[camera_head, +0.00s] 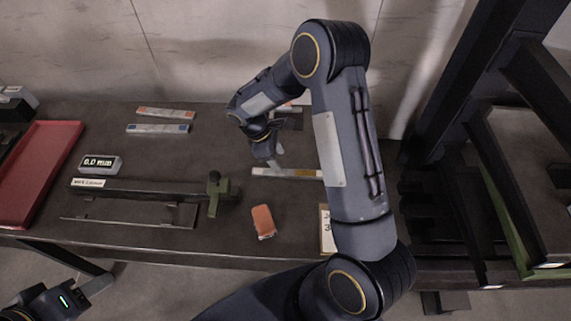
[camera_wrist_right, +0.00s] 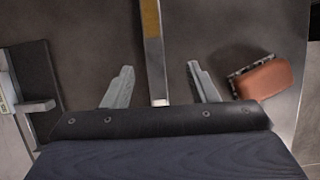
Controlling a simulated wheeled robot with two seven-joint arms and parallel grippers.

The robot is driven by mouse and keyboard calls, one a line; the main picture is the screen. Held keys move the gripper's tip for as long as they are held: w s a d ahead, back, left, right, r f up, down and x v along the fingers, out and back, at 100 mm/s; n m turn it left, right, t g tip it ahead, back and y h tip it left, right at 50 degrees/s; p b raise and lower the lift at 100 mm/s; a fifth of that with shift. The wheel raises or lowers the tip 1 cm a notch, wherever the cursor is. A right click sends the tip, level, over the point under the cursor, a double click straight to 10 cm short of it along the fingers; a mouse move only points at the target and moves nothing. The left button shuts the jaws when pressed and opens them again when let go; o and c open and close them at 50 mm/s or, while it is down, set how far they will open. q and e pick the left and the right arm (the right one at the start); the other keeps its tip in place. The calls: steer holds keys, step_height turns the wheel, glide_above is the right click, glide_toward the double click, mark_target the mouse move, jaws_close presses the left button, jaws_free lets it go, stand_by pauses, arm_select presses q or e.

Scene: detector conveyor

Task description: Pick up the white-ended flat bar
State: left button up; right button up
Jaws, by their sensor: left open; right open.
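The white-ended flat bar (camera_head: 287,173) lies on the dark table, with a pale end and a yellow-brown middle; my right arm hides its right part. In the right wrist view the bar (camera_wrist_right: 156,60) runs down between the fingers, its white end towards the palm. My right gripper (camera_head: 273,161) is open above the bar's left part. In the right wrist view its open fingers (camera_wrist_right: 162,82) stand apart on either side of the bar, with gaps. My left gripper (camera_head: 98,284) is at the lower left, in front of the table, open and away from the bar.
An orange-brown block (camera_head: 263,221) lies near the bar. A measuring rail (camera_head: 145,190) with a green clamp (camera_head: 216,187) and a display box (camera_head: 100,165) stand left. Bars with orange ends (camera_head: 166,113) and blue ends (camera_head: 158,129) lie behind. A red tray (camera_head: 38,170) is far left.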

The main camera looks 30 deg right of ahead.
mark_target(288, 172)
steer(key=f, duration=0.1)
steer(key=f+b, duration=0.1)
steer(key=f, duration=0.1)
steer(key=shift+d+f, duration=0.1)
steer(key=shift+d, duration=0.2)
steer(key=shift+s+d+f+b, duration=0.1)
steer(key=shift+d+f+b, duration=0.1)
steer(key=shift+b, duration=0.15)
steer(key=x, duration=0.1)
steer(key=b+x, duration=0.1)
steer(key=x, duration=0.1)
steer(key=b+x, duration=0.1)
steer(key=shift+w+d+f, duration=0.2)
steer(key=shift+w+f, duration=0.05)
steer(key=shift+f, duration=0.1)
steer(key=shift+r, duration=0.1)
jaws_close()
